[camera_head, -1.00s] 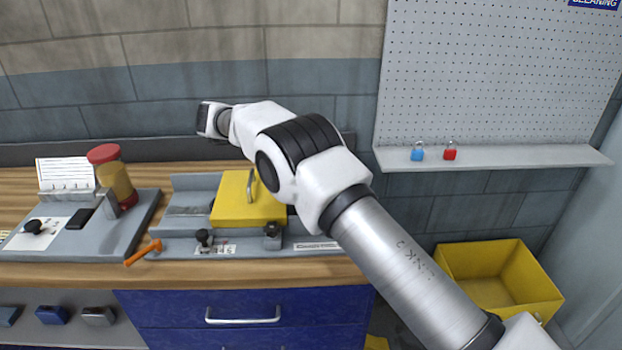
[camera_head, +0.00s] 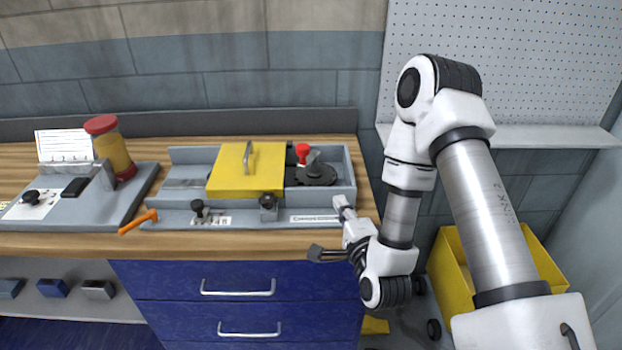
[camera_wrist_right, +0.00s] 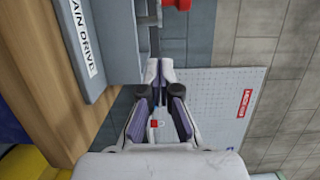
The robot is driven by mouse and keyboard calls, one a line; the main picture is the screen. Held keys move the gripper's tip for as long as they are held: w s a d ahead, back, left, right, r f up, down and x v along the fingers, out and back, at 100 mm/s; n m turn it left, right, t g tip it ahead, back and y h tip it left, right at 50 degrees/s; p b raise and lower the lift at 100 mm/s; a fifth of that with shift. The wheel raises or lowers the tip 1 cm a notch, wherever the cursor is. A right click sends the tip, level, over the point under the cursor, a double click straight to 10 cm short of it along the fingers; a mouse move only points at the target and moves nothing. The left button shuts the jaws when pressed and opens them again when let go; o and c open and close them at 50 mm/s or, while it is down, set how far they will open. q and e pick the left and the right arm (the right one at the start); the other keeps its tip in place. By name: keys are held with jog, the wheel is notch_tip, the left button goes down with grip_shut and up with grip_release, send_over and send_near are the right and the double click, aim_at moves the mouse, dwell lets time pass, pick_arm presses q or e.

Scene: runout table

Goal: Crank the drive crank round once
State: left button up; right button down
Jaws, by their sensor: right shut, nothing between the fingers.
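The drive crank shows in the head view as a red knob (camera_head: 303,152) on an arm over a dark toothed disc (camera_head: 314,174), at the right end of the grey fixture (camera_head: 180,212). Part of the red knob also shows at the top edge of the wrist view (camera_wrist_right: 177,4). My right gripper (camera_head: 342,203) is at the fixture's front right corner, apart from the knob, in front of and to the right of it. Its fingers are together and empty in the wrist view (camera_wrist_right: 159,66). My left gripper is not in view.
A yellow cover (camera_head: 235,184) with a metal handle sits left of the disc. An orange handle (camera_head: 138,222) is at the fixture's left front. A yellow bin (camera_head: 452,270) is on the floor at right.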

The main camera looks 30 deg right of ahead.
jog(key=p, duration=0.4)
send_near(302, 168)
jog(key=w+d, duration=0.2)
jog(key=d, duration=0.3)
jog(key=w, duration=0.1)
jog(key=w+a, duration=0.2)
jog(key=shift+w+r+p, duration=0.2)
jog(key=shift+w+p, duration=0.15)
jog(key=shift+w, duration=0.05)
jog(key=shift+d, duration=0.15)
jog(key=shift+f, duration=0.1)
jog(key=shift+w+a+b, duration=0.15)
jog(key=shift+a+b, duration=0.1)
jog(key=shift+b, duration=0.3)
jog(key=shift+w+a+b, duration=0.35)
jog(key=shift+b, duration=0.35)
